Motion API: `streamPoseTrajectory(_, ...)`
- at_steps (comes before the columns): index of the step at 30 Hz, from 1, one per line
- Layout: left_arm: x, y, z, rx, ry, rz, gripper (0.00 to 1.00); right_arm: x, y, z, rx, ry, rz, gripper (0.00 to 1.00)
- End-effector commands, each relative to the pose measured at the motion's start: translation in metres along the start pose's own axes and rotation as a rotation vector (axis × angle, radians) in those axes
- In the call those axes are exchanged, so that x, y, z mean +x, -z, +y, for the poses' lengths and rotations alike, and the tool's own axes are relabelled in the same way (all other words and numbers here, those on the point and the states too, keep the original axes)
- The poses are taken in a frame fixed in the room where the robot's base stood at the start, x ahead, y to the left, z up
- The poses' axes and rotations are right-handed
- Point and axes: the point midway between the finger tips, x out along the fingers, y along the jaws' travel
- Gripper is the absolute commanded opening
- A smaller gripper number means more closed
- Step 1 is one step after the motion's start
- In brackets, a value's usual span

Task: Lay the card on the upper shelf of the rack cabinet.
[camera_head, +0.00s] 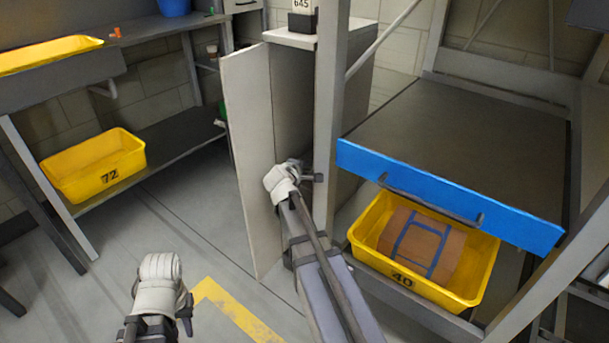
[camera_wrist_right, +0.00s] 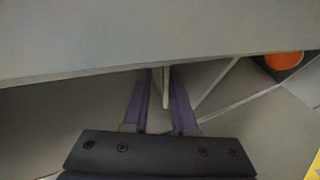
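The grey rack cabinet (camera_head: 288,105) stands in the middle of the head view. Its tall pale door (camera_head: 250,150) hangs open on the left side. My right gripper (camera_head: 283,180) is in front of the cabinet, at the door's right. In the right wrist view its two fingers (camera_wrist_right: 160,92) stand apart just below a grey panel edge (camera_wrist_right: 150,72), with a thin pale strip (camera_wrist_right: 165,85) between them; I cannot tell if they touch it. My left gripper (camera_head: 160,285) is low at the left, away from the cabinet, its fingertips unclear. I cannot make out the card, and the cabinet's shelves are hidden.
A box marked 645 (camera_head: 301,18) stands on the cabinet top. A steel post (camera_head: 331,110) rises close to my right arm. Right of it, a yellow bin (camera_head: 362,235) holds a brown carton under a blue-edged table (camera_head: 450,195). Open floor (camera_head: 200,220) lies left of the door.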

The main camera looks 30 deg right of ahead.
Motion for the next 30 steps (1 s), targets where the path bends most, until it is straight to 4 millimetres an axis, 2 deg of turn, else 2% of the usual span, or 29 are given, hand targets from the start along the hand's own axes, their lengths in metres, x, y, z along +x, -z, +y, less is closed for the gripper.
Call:
streamPoseTrajectory(19,-0.036,-0.002,-0.004,0.000,0.000,0.000,0.27,-0.073,-0.001,0.002,-0.001,0.000,0.002,0.25)
streamPoseTrajectory(22,-0.038,-0.002,-0.004,0.000,0.000,0.000,0.27,-0.078,-0.001,0.001,-0.001,0.000,0.001,0.25)
streamPoseTrajectory(30,-0.037,-0.002,-0.004,0.000,0.000,0.000,0.27,-0.077,0.000,0.000,0.000,0.000,0.000,0.25)
